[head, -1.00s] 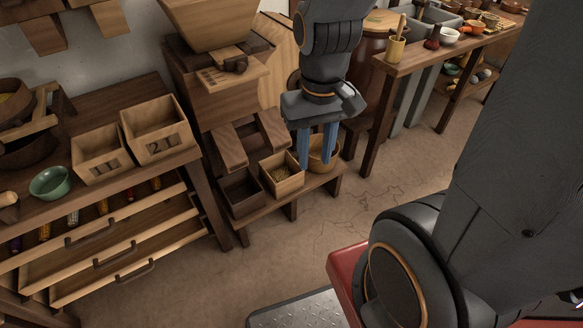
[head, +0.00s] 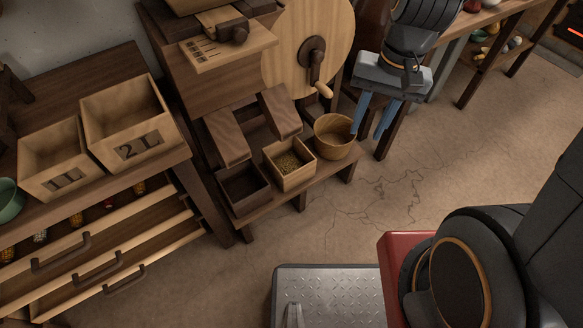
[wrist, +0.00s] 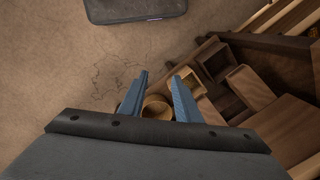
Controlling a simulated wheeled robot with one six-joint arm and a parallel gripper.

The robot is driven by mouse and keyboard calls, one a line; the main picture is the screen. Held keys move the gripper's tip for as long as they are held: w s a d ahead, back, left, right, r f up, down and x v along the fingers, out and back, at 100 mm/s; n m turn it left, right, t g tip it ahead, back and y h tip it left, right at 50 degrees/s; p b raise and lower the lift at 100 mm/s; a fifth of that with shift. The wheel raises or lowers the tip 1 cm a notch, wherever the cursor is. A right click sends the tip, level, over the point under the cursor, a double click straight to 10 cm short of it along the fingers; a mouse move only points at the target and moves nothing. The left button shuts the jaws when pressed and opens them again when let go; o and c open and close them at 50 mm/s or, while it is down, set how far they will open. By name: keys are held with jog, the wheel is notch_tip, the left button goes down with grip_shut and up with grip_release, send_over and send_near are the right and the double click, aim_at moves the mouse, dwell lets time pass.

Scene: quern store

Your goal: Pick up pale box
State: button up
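The pale box (head: 297,181) is a small square open box of light wood with grainy stuff inside. It stands on a low dark bench (head: 262,205) between a dark box (head: 243,194) and a round tan tub (head: 333,147). It also shows in the wrist view (wrist: 202,69), right of my fingers. My gripper (head: 368,132) has two blue fingers, apart with nothing between them. In the head view it is right of the tub, and the pale box is clear of it. In the wrist view the fingers (wrist: 159,76) overlap the tub.
Two wooden boxes marked 1L (head: 66,180) and 2L (head: 142,150) stand on the left table above open drawers. A wooden wheel with a crank (head: 311,50) and two slanted wooden chutes are behind the bench. The floor (head: 400,205) in front is clear.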

aim_at(300, 169)
jog(key=shift+w+a+f+m+y+b, duration=0.35)
jog(key=shift+w+a+f+m+b, duration=1.65)
jog(key=shift+f+b, duration=3.65)
jog(key=shift+w+a+f+m+y+b, duration=0.3)
jog(key=shift+w+a+f+m+b, duration=1.6)
jog(key=shift+f, duration=6.35)
jog(key=shift+w+a+f+m+y+b, duration=0.5)
jog(key=shift+w+a+f+b, duration=2.05)
jog(key=shift+w+f+b, duration=3.4)
jog(key=s+f, duration=0.1)
jog(key=s+p, duration=0.1)
jog(key=s, duration=0.1)
jog(key=shift+f, duration=0.4)
